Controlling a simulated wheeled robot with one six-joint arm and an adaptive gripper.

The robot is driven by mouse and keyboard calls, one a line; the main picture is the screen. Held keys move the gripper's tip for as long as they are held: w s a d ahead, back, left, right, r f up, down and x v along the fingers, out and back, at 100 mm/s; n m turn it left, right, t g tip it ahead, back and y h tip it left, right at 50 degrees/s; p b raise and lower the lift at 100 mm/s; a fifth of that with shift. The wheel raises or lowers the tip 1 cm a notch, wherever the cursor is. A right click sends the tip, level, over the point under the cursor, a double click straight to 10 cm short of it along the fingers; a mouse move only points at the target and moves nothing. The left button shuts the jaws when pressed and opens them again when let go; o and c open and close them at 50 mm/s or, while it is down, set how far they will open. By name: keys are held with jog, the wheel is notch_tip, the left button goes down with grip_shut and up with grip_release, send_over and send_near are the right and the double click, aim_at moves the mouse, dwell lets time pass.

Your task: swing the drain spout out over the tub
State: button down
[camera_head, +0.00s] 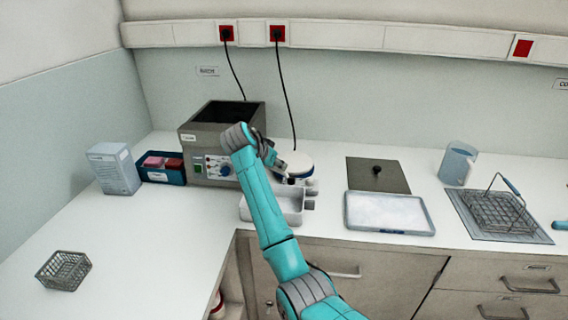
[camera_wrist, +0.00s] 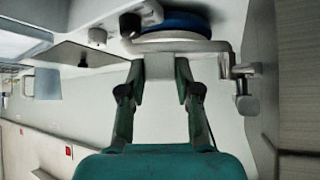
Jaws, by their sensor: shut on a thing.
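My gripper (camera_wrist: 162,72) reaches a pale grey bar in the wrist view, which appears to be the drain spout (camera_wrist: 173,66). A short grey block of it sits between the fingertips, and the fingers are shut on it. A tap-like fitting (camera_wrist: 240,78) hangs at the bar's right end. In the head view my gripper (camera_head: 273,158) is beside a round white-topped unit (camera_head: 297,161), and its fingertips are hard to make out. The pale tub (camera_head: 289,218) stands on the bench in front of that unit, partly hidden behind my arm. Whether the spout is over the tub is unclear.
A grey open-topped box with controls (camera_head: 197,140) stands behind my arm. Right of the tub are a dark plate (camera_head: 360,165), a white tray (camera_head: 390,212), a jug (camera_head: 457,165) and a wire basket (camera_head: 495,212). The left bench is mostly clear around another basket (camera_head: 64,271).

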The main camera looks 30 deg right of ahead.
jog(key=shift+s+a+m+g+h, duration=0.1)
jog(key=shift+a+m+g+h, duration=0.2)
jog(key=shift+a+m+g, duration=0.35)
jog(key=shift+d+m, duration=0.1)
jog(key=shift+m, duration=0.25)
jog(key=c, duration=0.8)
grip_release()
jog(key=shift+f, duration=0.1)
notch_tip(320, 180, up, 10)
